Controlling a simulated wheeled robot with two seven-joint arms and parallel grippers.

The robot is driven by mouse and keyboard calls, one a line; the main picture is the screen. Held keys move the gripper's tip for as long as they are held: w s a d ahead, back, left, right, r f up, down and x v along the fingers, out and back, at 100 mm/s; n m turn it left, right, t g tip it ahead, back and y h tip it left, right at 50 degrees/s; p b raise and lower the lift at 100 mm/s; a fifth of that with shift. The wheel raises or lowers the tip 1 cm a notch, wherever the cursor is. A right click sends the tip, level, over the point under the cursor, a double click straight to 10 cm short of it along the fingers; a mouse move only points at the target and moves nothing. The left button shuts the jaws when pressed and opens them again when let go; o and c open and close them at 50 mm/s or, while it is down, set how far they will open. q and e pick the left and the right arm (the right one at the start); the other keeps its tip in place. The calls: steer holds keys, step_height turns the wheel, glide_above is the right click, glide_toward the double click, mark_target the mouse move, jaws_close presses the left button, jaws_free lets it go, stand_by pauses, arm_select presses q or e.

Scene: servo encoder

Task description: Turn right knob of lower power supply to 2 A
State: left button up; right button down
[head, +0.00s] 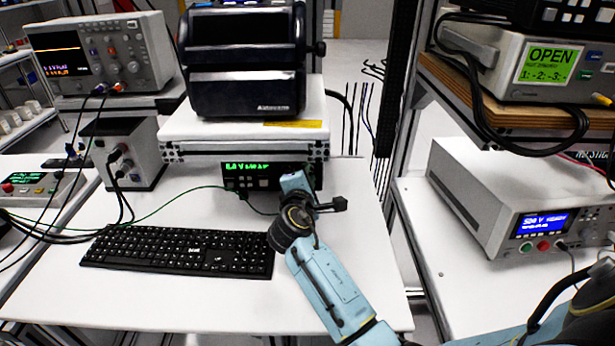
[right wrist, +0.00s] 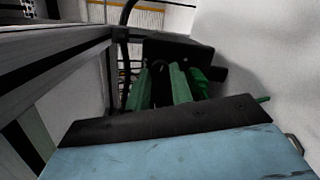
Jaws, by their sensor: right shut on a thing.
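The knob's setting cannot be read. My left gripper is not in view.
A black keyboard (head: 180,251) lies in front of the supply, left of my arm. Green and black cables cross the table at left. A bench instrument (head: 490,200) stands on the right-hand table. The white table front (head: 200,308) is clear.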

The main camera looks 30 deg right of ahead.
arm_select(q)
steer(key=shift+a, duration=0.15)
arm_select(e)
steer(key=shift+m+g, duration=0.3)
steer(key=shift+m, duration=1.3)
steer(key=c, duration=1.2)
jaws_free()
steer(key=shift+c, duration=0.2)
